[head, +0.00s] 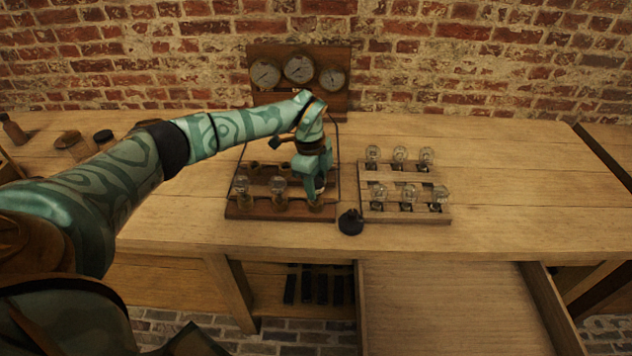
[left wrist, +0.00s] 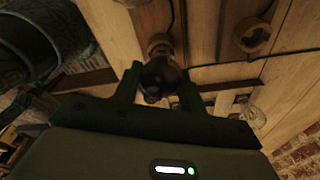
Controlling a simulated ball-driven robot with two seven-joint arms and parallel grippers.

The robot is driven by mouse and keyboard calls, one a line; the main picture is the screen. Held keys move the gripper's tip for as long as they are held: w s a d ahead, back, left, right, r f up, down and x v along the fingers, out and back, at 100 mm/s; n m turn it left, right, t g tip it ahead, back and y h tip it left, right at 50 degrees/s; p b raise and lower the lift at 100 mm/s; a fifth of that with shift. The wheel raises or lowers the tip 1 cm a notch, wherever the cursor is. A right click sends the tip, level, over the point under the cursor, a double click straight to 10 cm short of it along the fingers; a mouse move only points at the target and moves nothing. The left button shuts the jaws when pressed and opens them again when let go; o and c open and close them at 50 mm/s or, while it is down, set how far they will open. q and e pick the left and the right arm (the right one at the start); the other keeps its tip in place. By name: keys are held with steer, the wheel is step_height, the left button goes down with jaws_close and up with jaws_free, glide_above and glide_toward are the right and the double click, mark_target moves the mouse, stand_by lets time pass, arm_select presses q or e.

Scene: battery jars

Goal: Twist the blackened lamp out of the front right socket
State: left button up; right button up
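The lamp board (head: 236,212) stands on the workbench with two rows of sockets. Two clear lamps stand in its front row, at the left (head: 241,187) and middle (head: 279,187). My left gripper (head: 319,189) points down over the front right socket (head: 315,205) and largely hides the lamp there. In the left wrist view the blackened lamp (left wrist: 160,76) is between my left fingers (left wrist: 159,84), its dark glass filling the gap, so they look shut on it. Its base meets the brass socket (left wrist: 160,45). My right gripper is not in view.
A wooden rack (head: 374,215) with several clear lamps stands right of the board. A small black object (head: 350,222) sits between them. A gauge panel (head: 256,102) stands behind. An open drawer (head: 450,310) juts out in front. The bench at right is clear.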

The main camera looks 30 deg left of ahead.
arm_select(q)
steer(key=shift+r+n+p, duration=0.2)
steer(key=shift+n+p, duration=0.6)
steer(key=shift+p, duration=0.05)
steer(key=n+p, duration=0.3)
steer(key=n, duration=0.1)
steer(key=shift+t, duration=0.3)
steer(key=shift+f+n+p, duration=0.15)
steer(key=shift+n+p, duration=0.25)
steer(key=shift+p, duration=0.05)
steer(key=shift+n+p, duration=0.4)
steer(key=shift+p, duration=0.05)
steer(key=shift+n+y+p, duration=0.3)
steer(key=shift+n+p, duration=0.5)
steer(key=shift+n, duration=0.1)
steer(key=shift+n+p, duration=0.65)
steer(key=shift+n, duration=0.25)
steer(key=shift+n+t, duration=0.3)
steer(key=shift+n, duration=0.1)
